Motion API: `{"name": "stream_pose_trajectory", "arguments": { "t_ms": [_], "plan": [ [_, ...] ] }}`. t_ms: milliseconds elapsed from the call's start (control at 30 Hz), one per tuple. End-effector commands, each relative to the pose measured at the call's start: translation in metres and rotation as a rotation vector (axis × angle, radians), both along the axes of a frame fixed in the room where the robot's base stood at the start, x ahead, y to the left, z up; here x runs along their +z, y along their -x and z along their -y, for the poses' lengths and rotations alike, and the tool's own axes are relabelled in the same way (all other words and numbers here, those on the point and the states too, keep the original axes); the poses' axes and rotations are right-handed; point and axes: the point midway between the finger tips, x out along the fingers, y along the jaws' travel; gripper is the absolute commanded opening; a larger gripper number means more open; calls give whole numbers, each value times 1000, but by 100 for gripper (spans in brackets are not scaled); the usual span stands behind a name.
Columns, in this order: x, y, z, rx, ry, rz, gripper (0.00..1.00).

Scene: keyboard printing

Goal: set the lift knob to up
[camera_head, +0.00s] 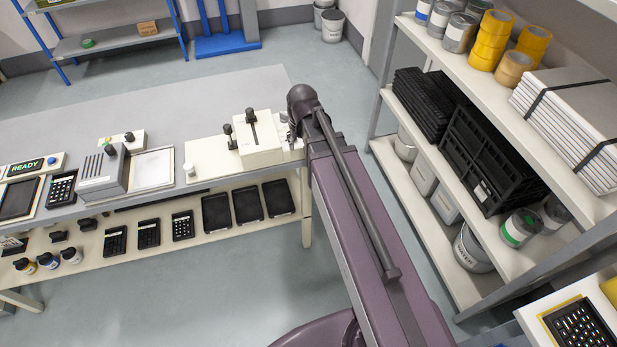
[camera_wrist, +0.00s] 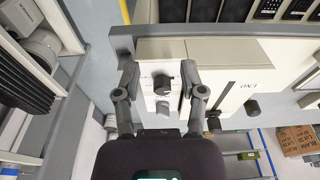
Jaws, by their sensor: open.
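A cream machine box (camera_head: 262,155) stands at the right end of the long bench. In the wrist view its side carries a pale panel (camera_wrist: 149,55) with a dark round knob (camera_wrist: 162,84), which looks like the lift knob. My gripper (camera_wrist: 160,77) is open, with one finger on each side of the upper knob in the picture. I cannot tell whether the fingers touch it, and no up mark on it is readable.
Black-handled levers (camera_head: 250,115) stick up from the box. A white knob (camera_head: 190,169) stands on the bench to its left. Dark trays (camera_head: 248,204) lie on the shelf below. A loaded rack (camera_head: 385,160) stands to the right, with open floor between.

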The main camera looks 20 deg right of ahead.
Motion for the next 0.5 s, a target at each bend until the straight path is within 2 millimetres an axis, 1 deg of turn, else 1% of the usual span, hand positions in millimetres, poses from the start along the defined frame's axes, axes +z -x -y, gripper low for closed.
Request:
{"name": "stream_pose_trajectory", "arguments": {
  "t_ms": [33, 500],
  "plan": [
    [-6, 9, 0, -2, 1, -9, 53],
    [-30, 69, 0, -27, 8, -103, 53]
  ]
}}
